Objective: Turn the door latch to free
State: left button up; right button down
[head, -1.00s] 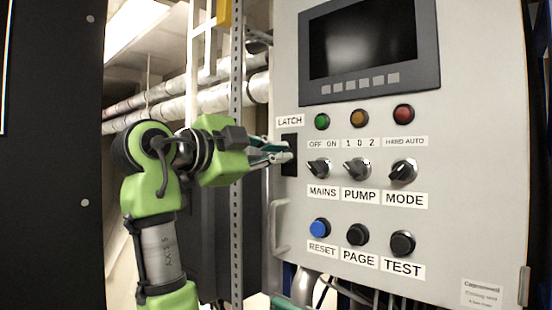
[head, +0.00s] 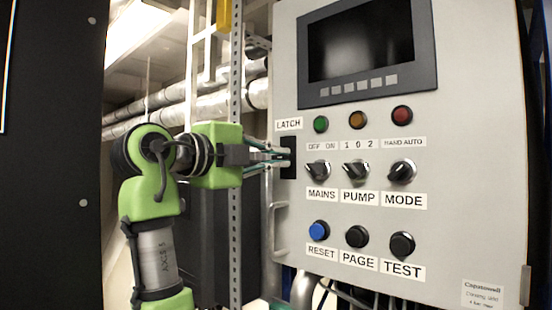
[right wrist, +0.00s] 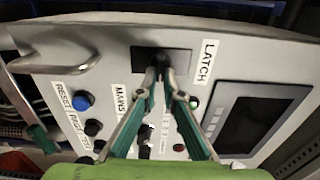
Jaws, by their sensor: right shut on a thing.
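The door latch is a dark plate (head: 288,157) at the left edge of the grey cabinet door, under the LATCH label (head: 288,124). My right gripper (head: 284,157) reaches it from the left, with its fingertips at the plate. In the right wrist view the gripper (right wrist: 161,72) has its fingertips closed together on the latch's dark knob, in front of the latch plate (right wrist: 175,60). The fingertips hide most of the knob, so its exact angle is hard to tell. My left gripper is not in view.
The cabinet door (head: 450,220) carries a screen (head: 368,50), lamps, MAINS, PUMP and MODE selectors, and RESET, PAGE and TEST buttons below. A door handle (head: 278,228) stands out just below the latch. Pipes (head: 200,105) and a perforated upright (head: 236,210) lie behind my arm.

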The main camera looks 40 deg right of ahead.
jog(key=c, duration=2.2)
grip_release()
jog(key=shift+a, duration=0.1)
jog(key=a, duration=0.8)
jog(key=s+a, duration=0.1)
jog(key=a, duration=0.2)
jog(key=shift+a, duration=0.4)
jog(key=shift+s+f, duration=0.1)
jog(key=shift+f, duration=0.05)
